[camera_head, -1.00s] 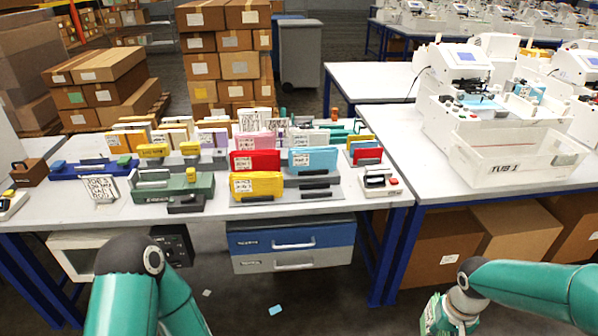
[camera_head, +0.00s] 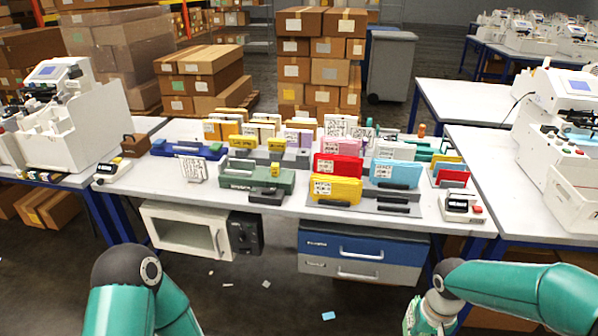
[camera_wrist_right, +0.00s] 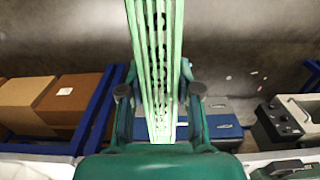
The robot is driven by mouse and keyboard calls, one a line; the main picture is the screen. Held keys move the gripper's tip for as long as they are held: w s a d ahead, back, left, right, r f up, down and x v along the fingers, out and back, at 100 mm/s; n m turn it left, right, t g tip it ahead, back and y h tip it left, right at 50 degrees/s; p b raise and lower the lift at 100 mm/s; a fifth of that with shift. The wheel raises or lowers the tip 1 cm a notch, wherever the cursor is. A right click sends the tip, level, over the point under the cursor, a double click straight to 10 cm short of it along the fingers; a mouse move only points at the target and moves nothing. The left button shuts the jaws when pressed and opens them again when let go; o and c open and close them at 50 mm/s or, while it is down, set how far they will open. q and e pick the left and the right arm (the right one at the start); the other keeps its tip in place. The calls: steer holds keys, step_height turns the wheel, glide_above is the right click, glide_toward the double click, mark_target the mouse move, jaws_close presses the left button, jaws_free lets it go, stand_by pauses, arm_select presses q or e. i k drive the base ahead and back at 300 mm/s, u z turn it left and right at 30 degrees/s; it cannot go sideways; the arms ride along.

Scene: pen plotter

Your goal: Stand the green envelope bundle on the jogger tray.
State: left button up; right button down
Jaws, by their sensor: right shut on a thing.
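The green envelope bundle (camera_wrist_right: 155,60) stands upright in the right wrist view, with pale green edges and dark marks along it. My right gripper (camera_wrist_right: 160,95) is shut on it, one finger on each side. In the head view, part of the bundle (camera_head: 416,316) shows at the bottom, below my right arm and in front of the table. My left arm comes in at the lower left, but its gripper is out of frame. I cannot tell for certain which item is the jogger tray; a low green tray-like unit (camera_head: 262,178) sits on the table's front left half.
The table (camera_head: 225,204) carries grey racks with yellow (camera_head: 335,188), red (camera_head: 338,167) and blue (camera_head: 396,172) bundles, a blue unit (camera_head: 188,149), a sign (camera_head: 194,170) and a small white device (camera_head: 462,207). White machines stand at both sides. Drawers (camera_head: 362,250) hang underneath.

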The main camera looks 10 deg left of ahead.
mark_target(248, 173)
steer(key=z, duration=1.95)
steer(key=i, duration=0.1)
steer(key=u, duration=3.1)
steer(key=i, duration=1)
